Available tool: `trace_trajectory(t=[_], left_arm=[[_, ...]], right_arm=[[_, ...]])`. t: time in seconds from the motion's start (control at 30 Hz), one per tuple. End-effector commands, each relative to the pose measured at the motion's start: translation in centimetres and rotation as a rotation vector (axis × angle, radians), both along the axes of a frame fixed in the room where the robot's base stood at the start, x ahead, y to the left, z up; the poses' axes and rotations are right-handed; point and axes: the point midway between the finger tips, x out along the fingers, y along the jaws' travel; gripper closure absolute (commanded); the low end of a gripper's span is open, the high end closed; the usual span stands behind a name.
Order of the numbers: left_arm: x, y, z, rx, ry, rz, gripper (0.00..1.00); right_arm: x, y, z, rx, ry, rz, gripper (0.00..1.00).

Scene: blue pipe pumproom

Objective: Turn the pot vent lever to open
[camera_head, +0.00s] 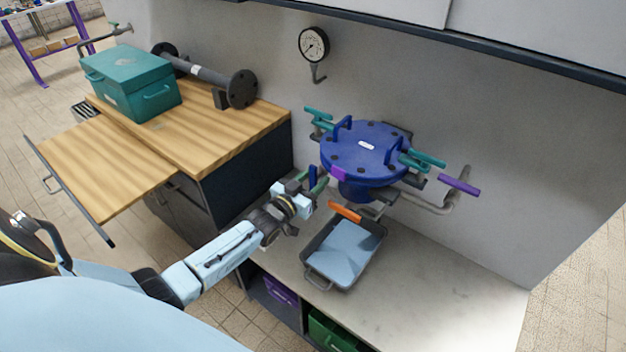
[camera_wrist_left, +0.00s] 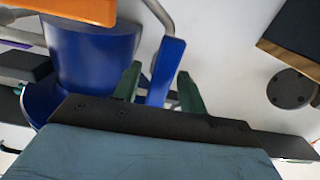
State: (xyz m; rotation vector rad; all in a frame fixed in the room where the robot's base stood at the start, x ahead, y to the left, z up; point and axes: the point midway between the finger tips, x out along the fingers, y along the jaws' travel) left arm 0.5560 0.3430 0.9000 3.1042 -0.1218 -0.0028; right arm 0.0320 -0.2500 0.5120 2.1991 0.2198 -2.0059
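The blue pot (camera_head: 365,150) stands against the wall, its round bolted lid on and teal clamp handles at its sides. A blue lever (camera_head: 312,174) stands up at its left front; it also shows in the left wrist view (camera_wrist_left: 168,70). My left gripper (camera_head: 311,184) is beside the pot, at the blue lever. In the left wrist view its green fingers (camera_wrist_left: 159,90) are apart, with the blue lever between them; contact cannot be told. An orange handle (camera_head: 345,212) is at the pot's front and a purple one (camera_head: 459,185) at its right. Which lever is the vent is not labelled. My right gripper is out of view.
A grey tray (camera_head: 318,283) with a light blue bottom lies on the counter in front of the pot. A wooden-topped cabinet (camera_head: 215,135) with a teal box (camera_head: 130,85) and a flanged pipe is at left. A gauge (camera_head: 313,45) hangs on the wall. The counter's right is clear.

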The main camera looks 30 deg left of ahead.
Motion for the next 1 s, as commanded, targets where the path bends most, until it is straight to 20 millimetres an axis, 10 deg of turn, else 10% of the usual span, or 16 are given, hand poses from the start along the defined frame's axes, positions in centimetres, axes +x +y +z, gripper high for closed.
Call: trace_trajectory(t=[0.33, 1.0], left_arm=[[-1.6, 0.1, 0.0, 0.001, 0.002, 0.000, 0.58], [-12.9, 1.0, 0.0, 0.000, 0.000, 0.000, 0.58]], right_arm=[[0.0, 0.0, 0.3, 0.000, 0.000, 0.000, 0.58], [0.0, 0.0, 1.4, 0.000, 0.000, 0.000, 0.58]])
